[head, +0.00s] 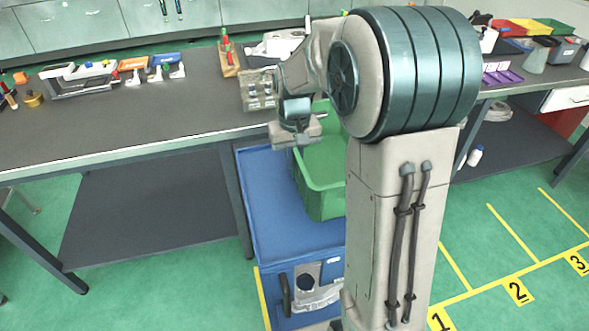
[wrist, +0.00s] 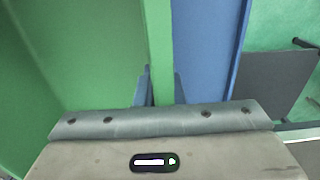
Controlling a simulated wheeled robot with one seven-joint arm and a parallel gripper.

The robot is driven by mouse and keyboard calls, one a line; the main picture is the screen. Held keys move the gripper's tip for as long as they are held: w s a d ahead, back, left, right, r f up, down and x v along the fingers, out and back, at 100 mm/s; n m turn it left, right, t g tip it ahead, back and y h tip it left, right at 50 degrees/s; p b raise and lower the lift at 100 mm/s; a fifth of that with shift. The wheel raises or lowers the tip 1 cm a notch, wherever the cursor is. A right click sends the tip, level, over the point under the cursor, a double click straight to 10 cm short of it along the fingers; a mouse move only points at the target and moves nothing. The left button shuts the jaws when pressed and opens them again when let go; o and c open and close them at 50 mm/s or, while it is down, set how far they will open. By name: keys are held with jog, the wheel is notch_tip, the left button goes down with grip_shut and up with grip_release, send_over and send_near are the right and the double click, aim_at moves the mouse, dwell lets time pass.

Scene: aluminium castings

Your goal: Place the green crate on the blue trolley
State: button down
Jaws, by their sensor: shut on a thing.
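The green crate (head: 320,190) is over the top of the blue trolley (head: 265,200), toward its right side in the head view. My arm hides the crate's right part and the trolley's right side. My gripper (head: 296,138) is at the crate's upper rim. In the wrist view, my gripper (wrist: 160,88) is shut on the crate's wall (wrist: 158,45), with the crate's inside to the left. The trolley's blue top (wrist: 205,50) shows beyond the wall. I cannot tell whether the crate's bottom touches the trolley or is slightly above it.
A long dark workbench (head: 130,120) runs behind the trolley, with castings and tools along its back. Its lower shelf (head: 150,210) is bare. Yellow numbered floor markings (head: 518,291) lie at the right. Green floor is free at the front left.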

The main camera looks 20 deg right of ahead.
jog(key=shift+f, duration=2.05)
jog(key=shift+f+b, duration=0.15)
jog(key=shift+b, duration=0.15)
jog(key=c, duration=1.5)
grip_release()
jog(key=shift+c, duration=0.2)
